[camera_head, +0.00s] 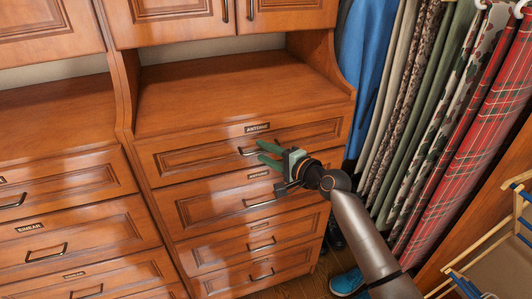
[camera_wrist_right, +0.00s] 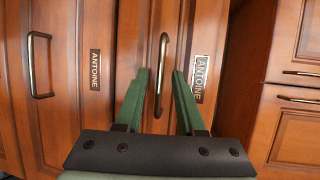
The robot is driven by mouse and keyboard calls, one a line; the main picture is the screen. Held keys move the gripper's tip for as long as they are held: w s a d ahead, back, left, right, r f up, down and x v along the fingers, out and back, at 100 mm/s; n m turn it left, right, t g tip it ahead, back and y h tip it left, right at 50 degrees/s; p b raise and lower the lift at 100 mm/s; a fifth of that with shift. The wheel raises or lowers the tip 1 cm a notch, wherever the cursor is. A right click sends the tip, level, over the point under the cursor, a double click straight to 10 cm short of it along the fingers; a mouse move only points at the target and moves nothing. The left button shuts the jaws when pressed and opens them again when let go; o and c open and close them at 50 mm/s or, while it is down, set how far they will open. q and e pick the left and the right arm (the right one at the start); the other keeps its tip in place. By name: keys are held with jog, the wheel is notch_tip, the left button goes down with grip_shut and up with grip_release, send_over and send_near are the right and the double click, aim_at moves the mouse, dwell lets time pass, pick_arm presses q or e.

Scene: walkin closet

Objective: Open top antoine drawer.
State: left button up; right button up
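The top Antoine drawer (camera_head: 190,158) is in the middle wooden unit, under the open shelf, and looks shut. Its label (camera_head: 257,128) reads ANTOINE; it also shows in the right wrist view (camera_wrist_right: 201,75). Its dark metal handle (camera_head: 249,151) is partly hidden by my fingers in the head view. My right gripper (camera_head: 262,154) has green fingers and is open at this handle. In the right wrist view, the handle (camera_wrist_right: 163,55) lies between the two spread fingers; I cannot tell whether they touch it. My left gripper is not in view.
A second Antoine drawer (camera_head: 195,203) with its own handle (camera_head: 260,203) is below, with more drawers under it. A drawer unit (camera_head: 65,205) stands to the left. Hanging clothes (camera_head: 475,150) are to the right of my right arm. A wooden rack (camera_head: 490,235) stands at lower right.

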grip_shut()
dwell(1.2)
